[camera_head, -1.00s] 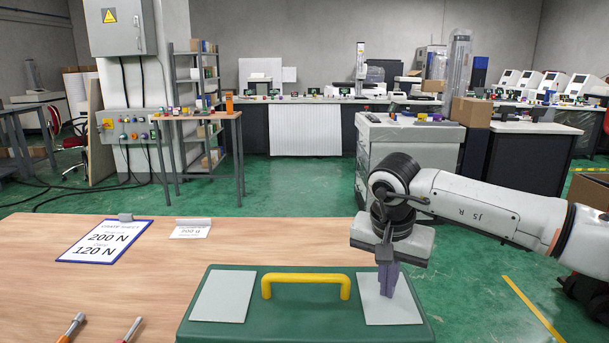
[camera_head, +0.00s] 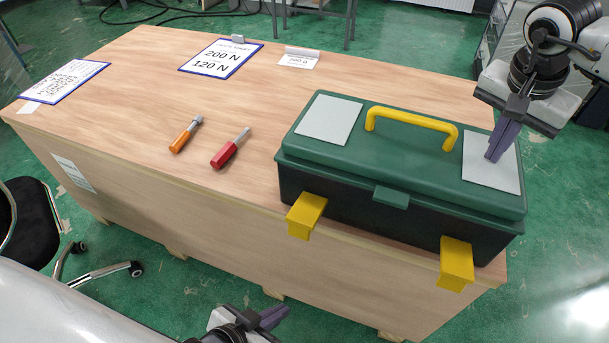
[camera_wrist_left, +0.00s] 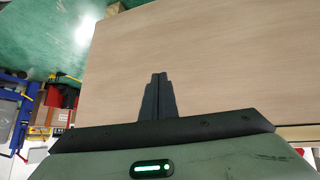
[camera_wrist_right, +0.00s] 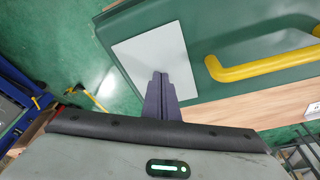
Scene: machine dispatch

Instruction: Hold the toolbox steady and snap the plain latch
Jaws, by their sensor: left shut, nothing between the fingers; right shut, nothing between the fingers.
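The toolbox (camera_head: 360,205) has a green lid, dark body and yellow handle (camera_head: 410,126). It stands upright at the table's front right; the lid also shows in the right wrist view (camera_wrist_right: 208,20). Two yellow latches stick out from its front, one on the left (camera_head: 307,214) and one on the right (camera_head: 456,264). I cannot tell which is plain. My right gripper (camera_head: 494,156) is shut and empty, its tips at the right grey pad (camera_head: 508,176); contact is hard to tell. My left gripper (camera_head: 282,314) is shut and empty, low in front of the table, apart from the toolbox.
An orange-handled tool (camera_head: 184,137) and a red-handled tool (camera_head: 229,150) lie left of the toolbox on the wooden table (camera_head: 130,110). A clipboard (camera_head: 221,57) and a small sign (camera_head: 299,58) are behind. A chair (camera_head: 35,215) stands at the left.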

